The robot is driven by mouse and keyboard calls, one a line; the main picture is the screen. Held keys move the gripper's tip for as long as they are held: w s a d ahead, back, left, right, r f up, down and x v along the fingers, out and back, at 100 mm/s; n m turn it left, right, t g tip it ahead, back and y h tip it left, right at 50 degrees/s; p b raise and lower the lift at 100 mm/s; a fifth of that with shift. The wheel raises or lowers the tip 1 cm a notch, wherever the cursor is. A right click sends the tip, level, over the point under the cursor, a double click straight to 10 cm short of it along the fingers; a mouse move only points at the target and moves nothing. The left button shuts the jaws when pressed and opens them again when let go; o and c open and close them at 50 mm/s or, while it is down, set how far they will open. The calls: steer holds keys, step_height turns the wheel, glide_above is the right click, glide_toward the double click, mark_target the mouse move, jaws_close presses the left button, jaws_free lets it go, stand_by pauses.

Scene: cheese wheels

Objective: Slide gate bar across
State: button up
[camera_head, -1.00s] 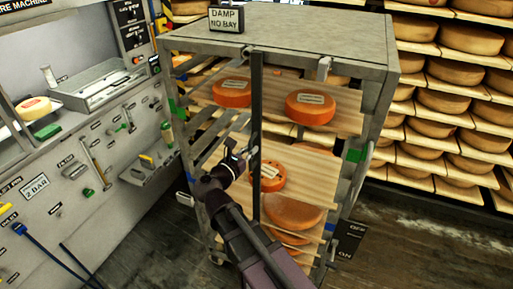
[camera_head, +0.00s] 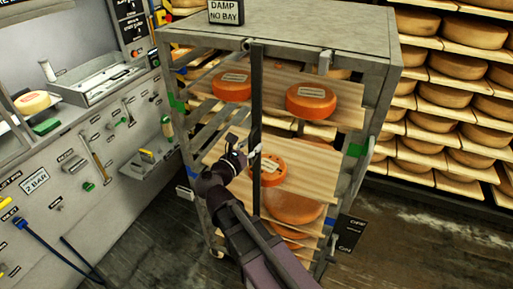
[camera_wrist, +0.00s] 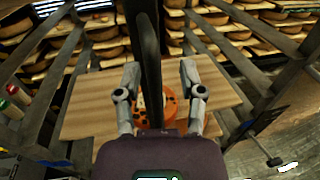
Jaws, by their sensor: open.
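The gate bar (camera_head: 256,110) is a dark upright bar at the front of a grey rack, near the middle of its opening. In the wrist view the bar (camera_wrist: 149,60) rises between the two fingers of my gripper (camera_wrist: 160,75). My gripper (camera_head: 243,150) is open, one finger on each side of the bar, with gaps showing. It is at about the height of a middle shelf. An orange cheese wheel (camera_wrist: 170,108) lies on the board behind the bar, partly hidden by it and the gripper.
The rack's top (camera_head: 300,35) carries a "DAMP NO BAY" sign (camera_head: 226,11). Wooden boards with orange wheels (camera_head: 311,101) fill the rack. A grey tool panel (camera_head: 95,165) stands at left. Shelves of cheese (camera_head: 450,105) stand behind right. Floor is clear at lower right.

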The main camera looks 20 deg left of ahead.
steer(key=shift+s, duration=0.15)
steer(key=v, duration=1.1)
steer(key=shift+s, duration=0.35)
steer(key=shift+a, duration=0.1)
stand_by(0.5)
